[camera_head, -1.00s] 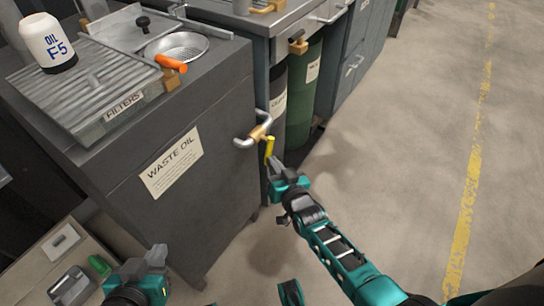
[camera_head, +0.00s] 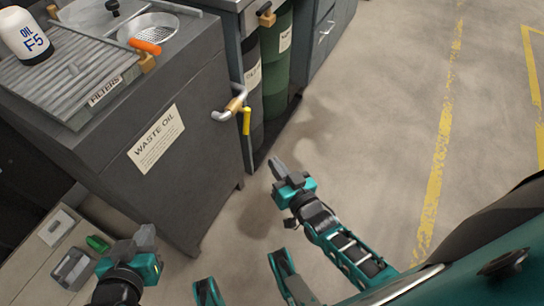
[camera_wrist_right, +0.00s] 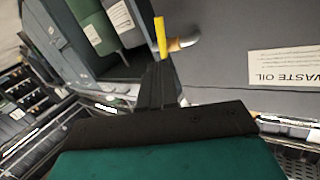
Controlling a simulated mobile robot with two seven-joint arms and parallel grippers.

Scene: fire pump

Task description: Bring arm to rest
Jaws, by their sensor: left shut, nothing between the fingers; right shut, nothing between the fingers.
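My right gripper (camera_head: 278,168) is shut and empty over the bare floor, to the right of the grey waste oil cabinet (camera_head: 205,150). It is apart from the yellow-handled valve (camera_head: 246,121) on the cabinet's side pipe. In the right wrist view the shut fingers (camera_wrist_right: 157,84) point toward the yellow handle (camera_wrist_right: 160,36), with nothing between them. My left gripper (camera_head: 146,237) is shut and empty at the lower left, in front of the cabinet.
An oil bottle (camera_head: 24,36) and an orange-handled valve (camera_head: 145,47) are on the cabinet top. A low unit (camera_head: 52,229) with a green item is at lower left. The floor (camera_head: 370,110) to the right is clear.

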